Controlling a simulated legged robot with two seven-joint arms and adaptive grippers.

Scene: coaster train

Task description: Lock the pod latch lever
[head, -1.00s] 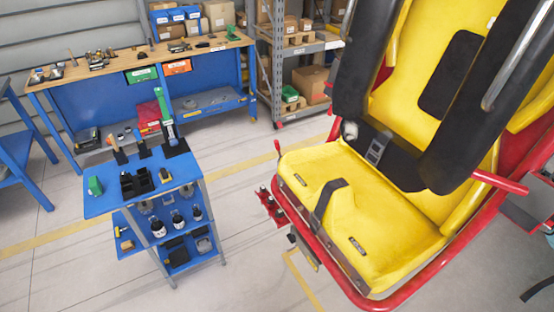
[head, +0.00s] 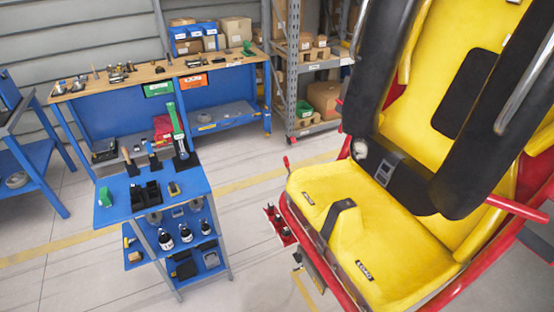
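The ride pod fills the right side of the head view, with a yellow seat (head: 385,250) in a red frame and black padded restraints (head: 482,120) over it. A small upright red lever (head: 287,163) stands at the left edge of the seat, and a red bar (head: 515,207) sticks out at the right side. I cannot tell for certain which of these, if either, is the latch lever. A black strap with a grey buckle (head: 387,168) joins the restraint pads. Neither of my grippers is in view.
A blue tool cart (head: 108,212) with tools and bottles stands left of the pod. Behind it are a blue workbench (head: 130,118) and a grey shelf rack (head: 292,75) with boxes.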

